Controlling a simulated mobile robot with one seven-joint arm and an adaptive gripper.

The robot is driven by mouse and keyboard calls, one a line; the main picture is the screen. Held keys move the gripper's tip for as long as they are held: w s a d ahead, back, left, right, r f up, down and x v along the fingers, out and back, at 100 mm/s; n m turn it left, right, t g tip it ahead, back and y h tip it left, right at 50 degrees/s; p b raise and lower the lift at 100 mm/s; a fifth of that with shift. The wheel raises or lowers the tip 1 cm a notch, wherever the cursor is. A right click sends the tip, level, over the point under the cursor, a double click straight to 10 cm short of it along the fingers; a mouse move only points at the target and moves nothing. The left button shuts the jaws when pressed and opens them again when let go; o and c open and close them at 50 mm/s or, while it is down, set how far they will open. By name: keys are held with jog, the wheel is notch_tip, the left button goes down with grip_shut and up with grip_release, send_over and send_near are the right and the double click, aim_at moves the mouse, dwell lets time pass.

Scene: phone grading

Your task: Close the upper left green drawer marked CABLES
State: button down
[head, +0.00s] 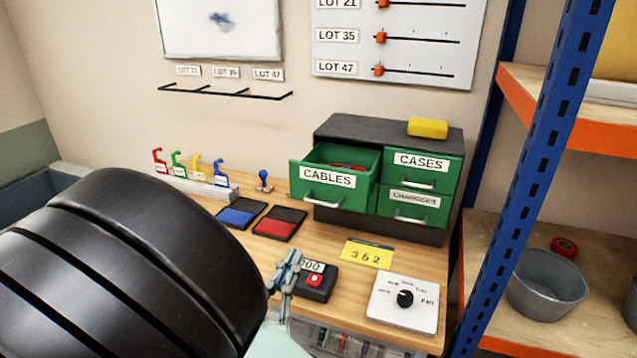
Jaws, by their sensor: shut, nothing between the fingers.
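The green drawer marked CABLES (327,179) is at the upper left of the dark drawer cabinet (365,129) in the head view. It is pulled out towards the front, and something red shows inside it. Its pale bar handle (323,202) is on the front below the label. My gripper (285,275) is shut and empty, low in front of the drawer and to its left. It appears beside the small black device with a red button (315,281) and hides part of it. I cannot tell whether they touch.
The CASES drawer (421,169) and the CHARGERS drawer (413,206) are shut. Blue and red pads (279,223), a yellow card (366,254) and a white dial box (403,301) lie on the bench. A blue shelf post (535,180) stands at right.

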jog(key=x, duration=1.2)
jog(key=shift+p, duration=0.45)
jog(key=shift+w, duration=0.1)
jog(key=x, duration=0.4)
jog(key=f+x, duration=0.1)
jog(key=x, duration=0.4)
jog(key=f+x, duration=0.1)
jog(key=x, duration=0.3)
jog(key=shift+w+d+f, duration=0.25)
jog(key=shift+w+d, duration=0.1)
jog(key=shift+w, duration=0.1)
jog(key=shift+w+d, duration=0.1)
jog(key=shift+w, duration=0.2)
jog(key=shift+r, duration=0.15)
